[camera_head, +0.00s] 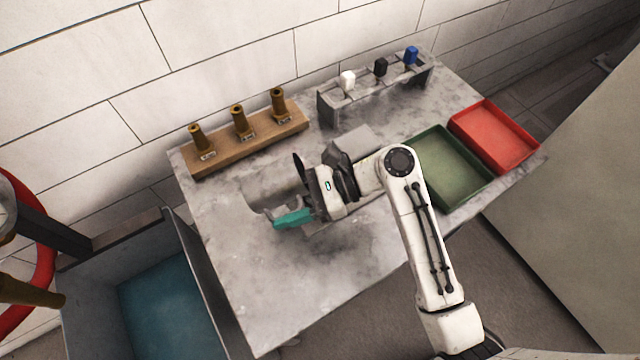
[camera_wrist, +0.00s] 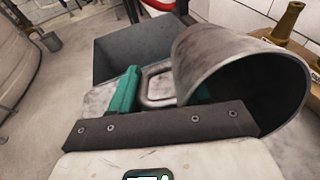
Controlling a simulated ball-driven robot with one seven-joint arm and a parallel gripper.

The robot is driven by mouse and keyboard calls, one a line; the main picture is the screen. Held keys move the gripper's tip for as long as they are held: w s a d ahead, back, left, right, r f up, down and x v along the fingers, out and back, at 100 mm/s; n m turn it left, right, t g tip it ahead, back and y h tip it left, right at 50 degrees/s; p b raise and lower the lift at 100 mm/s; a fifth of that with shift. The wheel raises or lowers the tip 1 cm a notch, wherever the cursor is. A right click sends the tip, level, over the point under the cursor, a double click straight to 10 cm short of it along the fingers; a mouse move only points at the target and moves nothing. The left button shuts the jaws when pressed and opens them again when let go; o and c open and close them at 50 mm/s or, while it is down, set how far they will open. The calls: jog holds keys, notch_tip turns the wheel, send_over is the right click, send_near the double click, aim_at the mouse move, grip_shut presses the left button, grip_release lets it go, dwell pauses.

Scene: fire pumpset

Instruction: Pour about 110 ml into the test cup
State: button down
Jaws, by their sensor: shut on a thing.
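My gripper (camera_head: 291,216) is shut on the handle of a grey metal jug (camera_head: 273,187), above the left part of the table. In the wrist view the handle (camera_wrist: 148,84) sits between the teal fingers, and the jug (camera_wrist: 215,58) is to the right. The jug is tilted far over, with its wide dark mouth facing right and towards the wrist camera. Its inside is dark, and I see no liquid or stream. I cannot make out a separate test cup; the jug and my arm cover part of the table.
A wooden rack (camera_head: 258,139) with several brass nozzles stands at the table's back left. A grey stand (camera_head: 330,108) with white, black and blue knobs is at the back. Green (camera_head: 470,187) and red (camera_head: 522,150) trays lie right. A tank (camera_head: 203,290) with blue inside stands left.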

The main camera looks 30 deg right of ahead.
jog(key=shift+d+r, duration=0.1)
jog(key=shift+r, duration=0.05)
jog(key=shift+s+d+r+t+y+p, duration=0.2)
jog(key=shift+d+r+t+y+p, duration=0.25)
jog(key=shift+y, duration=0.55)
dwell(0.7)
jog(key=h, duration=0.1)
jog(key=a+g+h+p, duration=0.1)
jog(key=shift+w+a+f+h, duration=0.2)
jog(key=shift+w+f+h, duration=0.1)
jog(key=shift+f, duration=0.1)
jog(key=shift+p, duration=0.6)
